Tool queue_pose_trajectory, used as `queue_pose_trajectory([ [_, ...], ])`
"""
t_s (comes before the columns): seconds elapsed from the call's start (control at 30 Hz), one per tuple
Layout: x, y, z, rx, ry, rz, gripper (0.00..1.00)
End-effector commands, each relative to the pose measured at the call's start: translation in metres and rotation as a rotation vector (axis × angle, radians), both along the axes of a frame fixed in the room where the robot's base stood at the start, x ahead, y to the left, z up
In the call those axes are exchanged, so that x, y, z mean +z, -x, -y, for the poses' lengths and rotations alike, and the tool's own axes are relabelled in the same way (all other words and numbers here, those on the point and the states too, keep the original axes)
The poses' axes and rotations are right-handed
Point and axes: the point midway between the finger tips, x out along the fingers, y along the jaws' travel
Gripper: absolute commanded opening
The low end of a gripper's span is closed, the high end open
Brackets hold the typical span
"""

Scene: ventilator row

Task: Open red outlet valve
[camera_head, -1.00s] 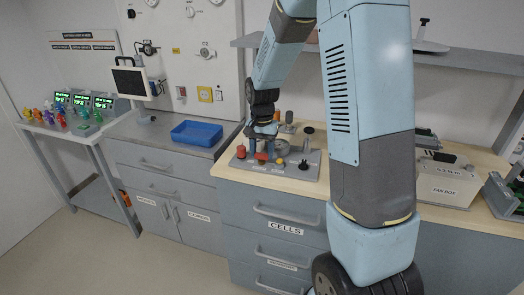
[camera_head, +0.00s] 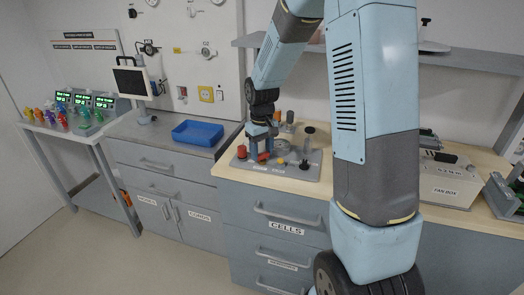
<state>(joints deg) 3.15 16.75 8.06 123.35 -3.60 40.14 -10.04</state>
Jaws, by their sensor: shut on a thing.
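My gripper (camera_head: 260,155) points down at a grey valve panel (camera_head: 286,170) on the left end of the wooden bench top. It is shut on a small red part, which I take to be the red outlet valve (camera_head: 264,157). The fingers partly hide this part, so its exact angle is hard to tell. A second red knob (camera_head: 241,151) stands to the left of the gripper on the same panel.
A blue tray (camera_head: 197,133) lies on the grey counter to the left. A grey box (camera_head: 448,180) stands on the bench at right. A shelf (camera_head: 470,62) runs above the bench. My upper arm hides the bench's middle.

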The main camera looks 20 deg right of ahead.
Motion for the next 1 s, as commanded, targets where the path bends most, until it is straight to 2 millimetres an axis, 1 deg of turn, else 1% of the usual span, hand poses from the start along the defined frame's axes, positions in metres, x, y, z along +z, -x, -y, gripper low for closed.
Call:
queue_pose_trajectory([
  [0.3, 0.0007, -0.0003, -0.0006, 0.295, 0.0, 0.003, 0.21],
  [0.6, 0.0008, 0.0001, -0.001, 0.534, -0.001, 0.003, 0.21],
  [0.8, 0.0008, 0.0005, -0.0018, 0.641, -0.001, 0.003, 0.21],
  [1.0, 0.0008, 0.0005, -0.0015, 0.699, 0.0, 0.003, 0.21],
])
